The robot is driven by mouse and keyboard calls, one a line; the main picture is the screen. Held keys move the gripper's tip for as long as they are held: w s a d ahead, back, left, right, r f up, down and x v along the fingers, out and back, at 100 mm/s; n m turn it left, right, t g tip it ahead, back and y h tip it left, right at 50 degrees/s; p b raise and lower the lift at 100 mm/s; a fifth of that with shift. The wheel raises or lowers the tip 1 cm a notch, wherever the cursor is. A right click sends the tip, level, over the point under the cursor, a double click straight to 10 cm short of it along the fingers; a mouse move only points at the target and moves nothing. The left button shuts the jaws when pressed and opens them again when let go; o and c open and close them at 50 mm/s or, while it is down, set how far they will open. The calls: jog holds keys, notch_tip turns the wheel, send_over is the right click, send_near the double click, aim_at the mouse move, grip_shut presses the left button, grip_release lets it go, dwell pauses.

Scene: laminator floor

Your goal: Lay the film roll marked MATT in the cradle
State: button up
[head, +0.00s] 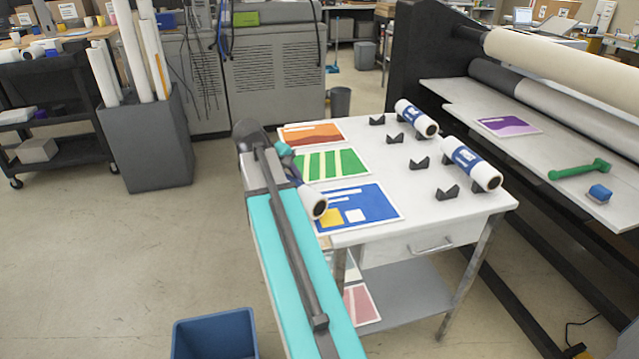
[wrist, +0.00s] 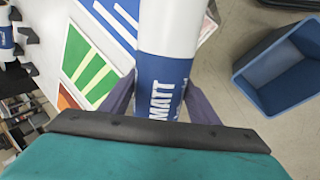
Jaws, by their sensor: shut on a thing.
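The film roll marked MATT (wrist: 166,40) is white with a blue band. My gripper (wrist: 158,88) is shut on it at the band, a finger on each side. In the head view its white end with a dark core (head: 315,205) shows past my arm, over the table's left side; the rest is hidden. Black V-shaped supports stand on the white table (head: 385,215). An empty pair has a far block (head: 377,120) and a nearer block (head: 395,138). Another empty pair has a block (head: 419,162) and a nearer block (head: 447,192). The held roll is apart from both.
Two other blue-banded rolls, one farther (head: 417,118) and one nearer (head: 472,163), lie on supports at the table's right; their labels are unclear. Orange, green and blue prints (head: 375,205) lie at left. The laminator (head: 530,125) stands right. A blue bin (head: 215,335) is on the floor.

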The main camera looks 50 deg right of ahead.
jog(key=w+a+f+n+t, duration=0.1)
jog(key=w+a+n, duration=0.1)
jog(key=a, duration=1.1)
jog(key=w+a+f+n+t, duration=0.1)
jog(key=w+a, duration=0.3)
jog(key=a, duration=0.8)
jog(key=w+a+f+n, duration=0.2)
jog(key=w+a+n, duration=0.1)
jog(key=a, duration=1)
jog(key=shift+w+a+t+y, duration=0.3)
jog(key=shift+w+a+t, duration=0.05)
jog(key=shift+w+t, duration=0.1)
jog(key=shift+s+d, duration=0.1)
jog(key=shift+s, duration=0.05)
